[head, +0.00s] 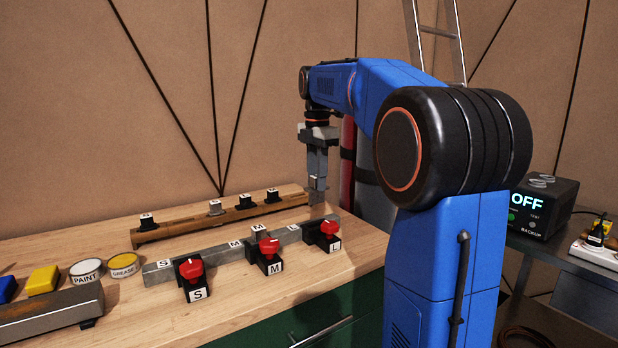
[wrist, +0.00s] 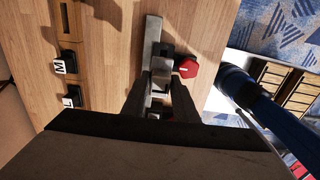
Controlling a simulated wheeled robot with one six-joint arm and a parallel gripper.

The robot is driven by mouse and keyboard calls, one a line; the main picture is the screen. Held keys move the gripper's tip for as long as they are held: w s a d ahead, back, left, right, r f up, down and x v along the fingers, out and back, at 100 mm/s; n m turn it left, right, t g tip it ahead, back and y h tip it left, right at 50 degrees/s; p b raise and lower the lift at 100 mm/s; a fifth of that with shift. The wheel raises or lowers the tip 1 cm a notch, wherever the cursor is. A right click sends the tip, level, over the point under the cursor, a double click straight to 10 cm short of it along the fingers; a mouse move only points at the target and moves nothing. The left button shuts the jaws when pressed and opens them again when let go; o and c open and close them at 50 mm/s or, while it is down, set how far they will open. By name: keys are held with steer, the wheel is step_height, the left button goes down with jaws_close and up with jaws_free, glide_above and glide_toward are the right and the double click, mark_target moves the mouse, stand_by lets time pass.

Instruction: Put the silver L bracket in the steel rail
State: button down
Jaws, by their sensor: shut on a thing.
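The steel rail (head: 207,257) is a long grey bar lying on the wooden bench, with white S, M and L labels along it. It also shows in the wrist view (wrist: 152,32), running up from between my fingers. The fingers hide much of the bracket. I cannot tell whether it touches the rail.
Red-knobbed clamps marked S (head: 190,279), M (head: 270,255) and L (head: 328,236) stand along the rail's front. A brown rail (head: 185,228) with several black labelled blocks lies behind. Paint (head: 86,270) and grease (head: 123,264) tins and a yellow block (head: 43,279) are at left.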

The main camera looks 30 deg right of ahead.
mark_target(317, 194)
steer(key=shift+s+a+f, duration=0.1)
steer(key=shift+s, duration=0.15)
steer(key=shift+f, duration=2.25)
steer(key=shift+f, duration=2.7)
stand_by(0.5)
steer(key=c, duration=1.2)
jaws_free()
